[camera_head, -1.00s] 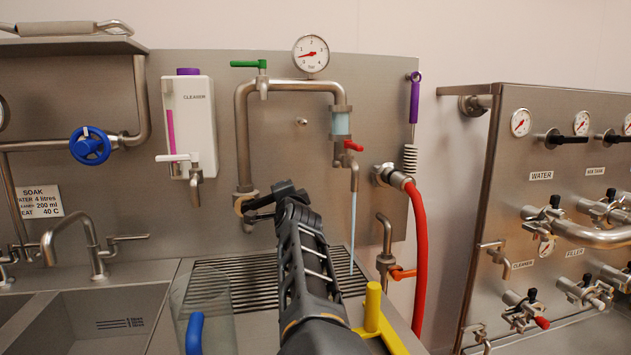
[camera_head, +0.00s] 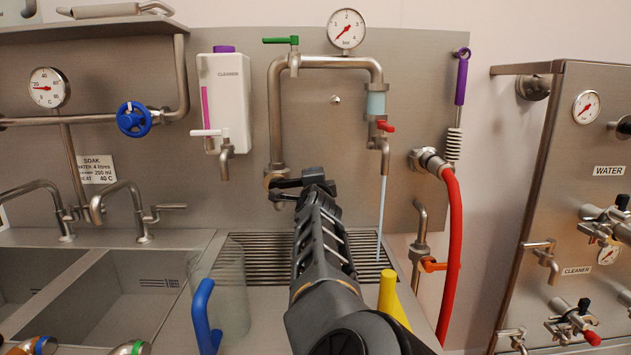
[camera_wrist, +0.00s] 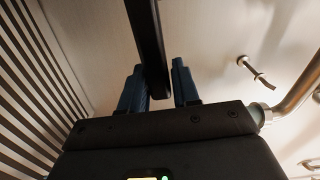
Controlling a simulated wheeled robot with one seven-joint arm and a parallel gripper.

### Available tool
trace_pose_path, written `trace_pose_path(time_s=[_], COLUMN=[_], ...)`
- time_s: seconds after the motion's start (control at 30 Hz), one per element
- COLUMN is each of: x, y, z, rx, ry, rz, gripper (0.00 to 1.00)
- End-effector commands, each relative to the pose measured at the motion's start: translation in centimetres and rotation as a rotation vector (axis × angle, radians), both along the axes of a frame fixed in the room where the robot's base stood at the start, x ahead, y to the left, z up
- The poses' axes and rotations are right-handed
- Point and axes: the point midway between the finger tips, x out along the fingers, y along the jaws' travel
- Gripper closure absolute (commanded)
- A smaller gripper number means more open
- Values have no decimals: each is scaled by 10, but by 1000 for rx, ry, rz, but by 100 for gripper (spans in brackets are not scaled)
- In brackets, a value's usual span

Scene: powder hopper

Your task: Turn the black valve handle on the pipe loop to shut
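The pipe loop (camera_head: 330,62) is a steel pipe on the back wall. The black valve handle (camera_head: 284,195) shows as a dark bar at the foot of its left leg, partly hidden by my gripper. My gripper (camera_head: 312,180) reaches up to this spot from the front. In the wrist view the black handle (camera_wrist: 146,40) runs as a long bar down between the two blue-padded fingers of my gripper (camera_wrist: 160,85). The bar lies close to both fingers, and I cannot tell whether both press on it.
A clear jug (camera_head: 232,285) with a blue handle stands left of my arm, and a yellow handle (camera_head: 388,293) stands right. A slatted drain (camera_head: 262,262) lies beneath. A red hose (camera_head: 452,250) and a valve panel (camera_head: 590,160) are at right; sinks (camera_head: 130,285) are at left.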

Motion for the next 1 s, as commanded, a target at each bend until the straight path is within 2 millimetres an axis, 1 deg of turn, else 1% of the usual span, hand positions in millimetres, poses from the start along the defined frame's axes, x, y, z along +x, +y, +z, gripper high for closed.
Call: trace_pose_path(time_s=[0.03, 0.17, 0.43, 0.57, 0.77, 1.0], x=[0, 0, 0, -4, -19, -47], y=[-1, -1, -1, 0, 0, 0], z=[0, 0, 1, 1, 1, 0], rx=[0, 0, 0, 0, -1, -1], ry=[0, -1, -2, -2, -2, -2], rz=[-1, -1, -2, -2, -2, -1], gripper=[64, 52, 51, 51, 51, 51])
